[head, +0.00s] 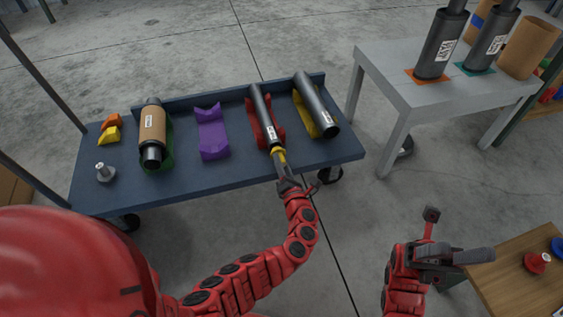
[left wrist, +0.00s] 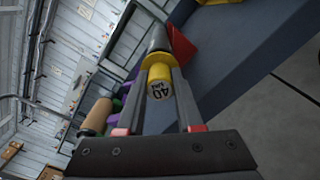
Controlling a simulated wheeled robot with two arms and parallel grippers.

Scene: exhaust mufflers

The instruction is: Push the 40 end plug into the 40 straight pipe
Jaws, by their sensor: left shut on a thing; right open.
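The 40 straight pipe (head: 262,105) is a dark tube with a white label, lying in a red cradle on the blue cart. It also shows in the left wrist view (left wrist: 158,40). The yellow 40 end plug (head: 279,156) is at the pipe's near end, in line with it. In the left wrist view the plug (left wrist: 159,82) shows its "40" face, and its flange is at the pipe mouth; I cannot tell how deep it sits. My left gripper (head: 282,166) is shut on the plug. My right gripper (head: 447,243) is open and empty, away at the lower right.
Another dark pipe (head: 316,106) lies in a yellow cradle close to the right. A purple cradle (head: 212,132) is empty, and a brown-wrapped muffler (head: 152,130) lies left of it. A grey table (head: 400,80) stands at the right, a wooden table (head: 520,285) at the lower right.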

